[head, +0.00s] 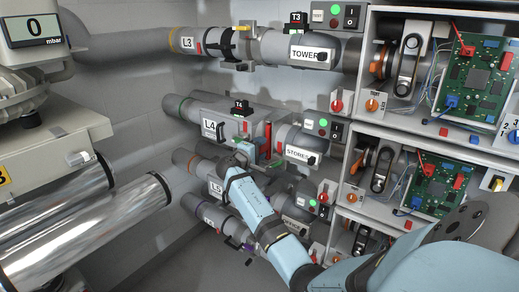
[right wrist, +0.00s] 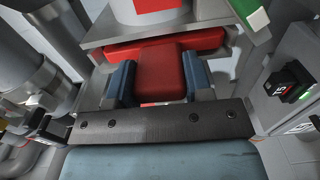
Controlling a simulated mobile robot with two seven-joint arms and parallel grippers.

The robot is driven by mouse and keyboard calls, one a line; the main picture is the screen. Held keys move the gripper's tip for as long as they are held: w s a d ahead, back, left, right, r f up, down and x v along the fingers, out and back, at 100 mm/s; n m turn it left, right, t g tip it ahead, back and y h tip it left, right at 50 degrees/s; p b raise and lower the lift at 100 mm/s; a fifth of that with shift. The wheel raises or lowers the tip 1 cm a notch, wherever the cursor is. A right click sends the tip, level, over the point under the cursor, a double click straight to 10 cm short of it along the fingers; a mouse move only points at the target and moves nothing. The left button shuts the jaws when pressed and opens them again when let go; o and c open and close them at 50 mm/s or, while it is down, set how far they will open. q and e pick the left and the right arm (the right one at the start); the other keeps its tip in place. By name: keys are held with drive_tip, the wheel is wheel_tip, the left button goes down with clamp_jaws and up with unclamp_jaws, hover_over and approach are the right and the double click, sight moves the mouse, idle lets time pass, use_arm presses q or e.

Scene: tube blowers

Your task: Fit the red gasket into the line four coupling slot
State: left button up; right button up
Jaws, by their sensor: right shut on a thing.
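My right gripper (head: 241,158) is at the line four pipe, beside the grey L4 coupling housing (head: 212,125). In the right wrist view its two blue fingers (right wrist: 162,80) are shut on the red gasket (right wrist: 160,72). The gasket has a narrow tab between the fingers and a wider bar beyond, close to a grey metal part with a red patch. In the head view a red upright piece (head: 267,137) shows at the coupling; I cannot tell if it is the gasket. How far the gasket sits in the slot is unclear. My left gripper is not in view.
The L3 pipe (head: 190,41) runs above and the L5 pipe below, close to my arm. A black T4 unit (head: 242,107) sits on top of line four. A black T5 unit (right wrist: 289,82) is at the right. Open electronics cabinets (head: 435,130) stand at the right.

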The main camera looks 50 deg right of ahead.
drive_tip(key=o, duration=1)
drive_tip(key=a, duration=0.4)
drive_tip(key=s+a, duration=0.1)
drive_tip(key=a, duration=0.8)
drive_tip(key=shift+s+a, duration=0.15)
drive_tip(key=shift+a, duration=0.15)
